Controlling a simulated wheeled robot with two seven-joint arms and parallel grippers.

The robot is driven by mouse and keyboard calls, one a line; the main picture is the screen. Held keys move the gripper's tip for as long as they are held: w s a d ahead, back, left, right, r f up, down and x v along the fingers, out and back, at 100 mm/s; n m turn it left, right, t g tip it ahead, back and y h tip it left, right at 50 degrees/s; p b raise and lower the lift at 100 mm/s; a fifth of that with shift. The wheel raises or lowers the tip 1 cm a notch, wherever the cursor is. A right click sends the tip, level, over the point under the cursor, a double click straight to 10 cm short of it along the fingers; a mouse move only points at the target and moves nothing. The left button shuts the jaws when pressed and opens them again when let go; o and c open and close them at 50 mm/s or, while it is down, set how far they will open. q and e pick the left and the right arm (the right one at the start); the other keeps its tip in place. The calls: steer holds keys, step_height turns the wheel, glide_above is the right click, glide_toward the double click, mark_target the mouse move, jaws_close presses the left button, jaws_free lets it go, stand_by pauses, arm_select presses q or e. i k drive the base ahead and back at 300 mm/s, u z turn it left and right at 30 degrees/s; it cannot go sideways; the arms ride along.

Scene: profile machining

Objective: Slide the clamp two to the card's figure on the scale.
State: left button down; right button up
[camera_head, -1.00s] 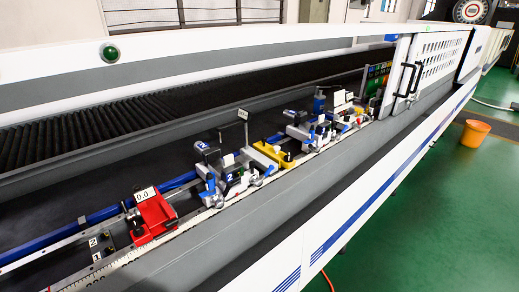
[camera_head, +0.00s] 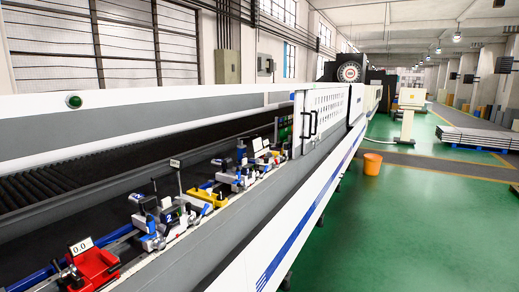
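Clamp two (camera_head: 168,217), a grey-white block with blue handles and a "2" label, sits on the machine's rail in the lower left. The white scale (camera_head: 182,240) runs along the rail's front edge; its figures are too small to read. A red block (camera_head: 93,266) with a "0.0" card (camera_head: 81,246) stands at the near end of the rail. A small card on a post (camera_head: 175,163) stands behind clamp two; its figure is not legible. Neither of my grippers is in view.
A yellow block (camera_head: 208,197) and more clamps (camera_head: 238,172) stand farther along the rail. A white sliding door with a black handle (camera_head: 309,124) closes the far part. An orange bucket (camera_head: 372,163) stands on the open green floor at right.

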mark_target(181, 223)
steer(key=k, duration=0.6)
steer(key=z, duration=0.85)
steer(key=i, duration=0.8)
steer(key=z, duration=0.65)
steer(key=i, duration=0.85)
steer(key=u, duration=1.05)
steer(key=i, duration=0.9)
steer(key=u, duration=2.25)
